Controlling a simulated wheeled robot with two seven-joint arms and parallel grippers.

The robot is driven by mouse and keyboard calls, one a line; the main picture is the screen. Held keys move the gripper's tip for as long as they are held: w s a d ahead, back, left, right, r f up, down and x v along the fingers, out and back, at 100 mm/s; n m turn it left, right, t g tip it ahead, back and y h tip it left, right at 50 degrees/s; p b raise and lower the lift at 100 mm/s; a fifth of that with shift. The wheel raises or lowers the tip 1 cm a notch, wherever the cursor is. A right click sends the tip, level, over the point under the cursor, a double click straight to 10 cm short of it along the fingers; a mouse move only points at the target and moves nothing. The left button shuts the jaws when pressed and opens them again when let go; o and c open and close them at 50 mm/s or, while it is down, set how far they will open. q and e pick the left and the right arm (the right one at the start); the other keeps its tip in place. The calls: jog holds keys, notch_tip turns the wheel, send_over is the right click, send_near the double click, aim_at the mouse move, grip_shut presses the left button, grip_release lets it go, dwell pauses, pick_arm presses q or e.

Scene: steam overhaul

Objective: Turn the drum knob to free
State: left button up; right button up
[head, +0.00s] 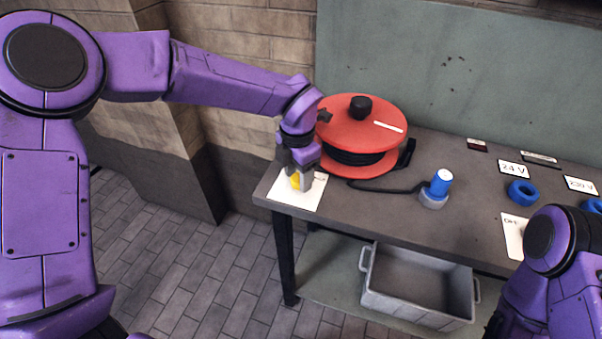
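The red cable drum (365,128) lies flat on the table, with black cable wound between its two red discs. A black knob (361,107) stands on the top disc, which also bears a small white strip. I cannot read how the knob is set. My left gripper (298,181) points down at the table's left end, beside the drum and apart from the knob. A small yellow thing (296,181) shows between its fingers, over a white card (312,195). I cannot tell whether the fingers touch it. My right arm is at the lower right; its gripper is out of view.
The cable runs right to a blue plug (441,183) with a grey collar. Blue rings (522,192) and labels, one reading 24 V (513,169), are on the table's right side. A grey crate (418,287) sits on the shelf below. A wall stands behind.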

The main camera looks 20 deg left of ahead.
pick_arm(q)
jog(key=c, duration=0.6)
jog(key=shift+d, duration=0.1)
